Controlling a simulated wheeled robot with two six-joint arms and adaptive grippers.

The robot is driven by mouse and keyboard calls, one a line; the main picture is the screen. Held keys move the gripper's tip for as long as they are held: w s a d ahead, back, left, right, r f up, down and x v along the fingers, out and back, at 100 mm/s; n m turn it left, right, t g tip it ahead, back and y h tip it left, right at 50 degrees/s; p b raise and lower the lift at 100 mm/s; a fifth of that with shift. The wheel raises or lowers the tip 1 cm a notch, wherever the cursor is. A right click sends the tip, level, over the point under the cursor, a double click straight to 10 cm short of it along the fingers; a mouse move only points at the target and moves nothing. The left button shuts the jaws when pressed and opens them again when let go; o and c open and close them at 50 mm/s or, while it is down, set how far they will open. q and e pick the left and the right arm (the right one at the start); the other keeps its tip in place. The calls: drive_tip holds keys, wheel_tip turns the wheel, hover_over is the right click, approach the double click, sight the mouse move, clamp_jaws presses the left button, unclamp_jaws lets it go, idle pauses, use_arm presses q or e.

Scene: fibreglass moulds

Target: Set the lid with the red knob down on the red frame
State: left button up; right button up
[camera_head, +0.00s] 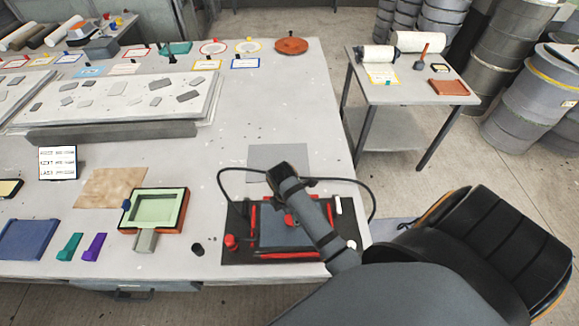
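A red frame (290,255) with red bars lies on a black base near the front edge of the large table. A blue-grey plate, which looks like the lid (268,236), shows inside the frame's outline. A red knob (289,220) shows on it, beside my forearm. I cannot tell whether the lid rests on the frame or is above it. My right arm comes in from the lower right and crosses over the lid. The forearm hides part of the lid and frame, and I see no fingers of the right gripper. My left gripper is not in view.
A green-lined tray mould (155,208) stands left of the frame. A small black cylinder (197,249) and a red knob (231,241) are nearby. A black cable (370,195) loops around my arm. A grey sheet (279,160) lies behind. A side table (415,92) and drums stand right.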

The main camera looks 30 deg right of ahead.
sight(289, 221)
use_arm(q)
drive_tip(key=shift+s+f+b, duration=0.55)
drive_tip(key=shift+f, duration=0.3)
use_arm(e)
wheel_tip(289, 221, up, 7)
drive_tip(key=shift+a+f, duration=0.15)
drive_tip(key=shift+a, duration=0.3)
